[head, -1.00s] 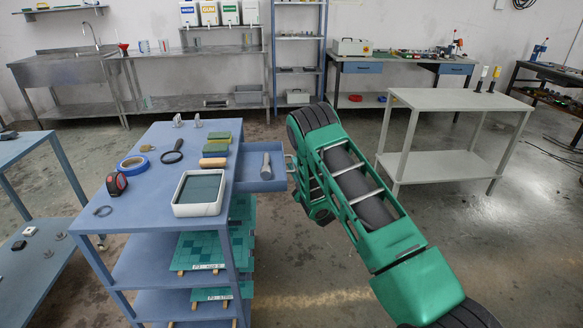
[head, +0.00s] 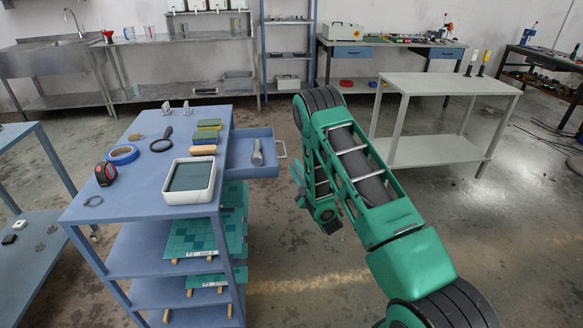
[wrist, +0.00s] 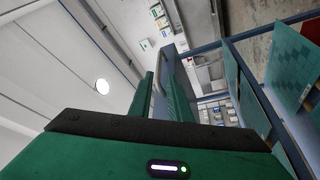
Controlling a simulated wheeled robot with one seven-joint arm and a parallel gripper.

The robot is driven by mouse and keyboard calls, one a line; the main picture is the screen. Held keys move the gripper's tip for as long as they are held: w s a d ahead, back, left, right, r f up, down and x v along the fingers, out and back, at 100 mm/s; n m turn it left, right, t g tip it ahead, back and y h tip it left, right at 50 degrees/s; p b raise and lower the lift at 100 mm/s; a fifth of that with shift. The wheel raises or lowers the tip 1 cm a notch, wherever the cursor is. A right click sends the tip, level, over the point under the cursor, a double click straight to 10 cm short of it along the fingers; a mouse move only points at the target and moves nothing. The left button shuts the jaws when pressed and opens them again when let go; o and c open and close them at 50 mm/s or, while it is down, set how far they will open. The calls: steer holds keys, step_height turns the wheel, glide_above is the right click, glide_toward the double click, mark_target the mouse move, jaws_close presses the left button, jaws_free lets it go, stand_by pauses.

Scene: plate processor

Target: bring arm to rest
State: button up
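My green arm rises from the lower right of the head view and bends at its dark elbow; its far part folds down behind the upper link. My gripper (wrist: 160,88) shows in the wrist view with its two green fingers apart and nothing held between them. In the head view its fingers (head: 298,184) are partly hidden by the arm, just right of and below the drawer handle (head: 281,149), with a gap between. The drawer (head: 240,169) of the blue cart stands pulled out, with a grey metal tool (head: 257,153) lying inside.
The blue cart top (head: 125,205) holds a white tray (head: 190,196), blue tape (head: 122,155), a magnifier (head: 161,143) and sponges. Green plates (head: 205,240) sit on its shelves. A grey table (head: 450,85) stands behind right. Floor on the right is open.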

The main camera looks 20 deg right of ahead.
steer(key=d+r+m+g+h, duration=0.6)
steer(key=d+r, duration=0.3)
steer(key=d, duration=0.3)
steer(key=s+d+r+m+g+h, duration=0.1)
steer(key=s+d+r+m+g, duration=0.15)
steer(key=s, duration=0.25)
steer(key=s+d+r+m+g+h, duration=0.1)
steer(key=s+d+r+m+g, duration=0.15)
steer(key=s, duration=0.35)
steer(key=s+a+r+m+g+y, duration=0.2)
steer(key=s+a+g, duration=0.1)
steer(key=s, duration=1)
steer(key=s+a+r+m+g+y, duration=0.2)
steer(key=s+a, duration=0.3)
steer(key=s, duration=0.9)
steer(key=s+a+r+m+g+y, duration=0.2)
steer(key=s+a+m+g, duration=0.2)
steer(key=s, duration=1)
steer(key=shift+s+y, duration=0.25)
steer(key=shift+y, duration=0.15)
steer(key=shift+s, duration=0.15)
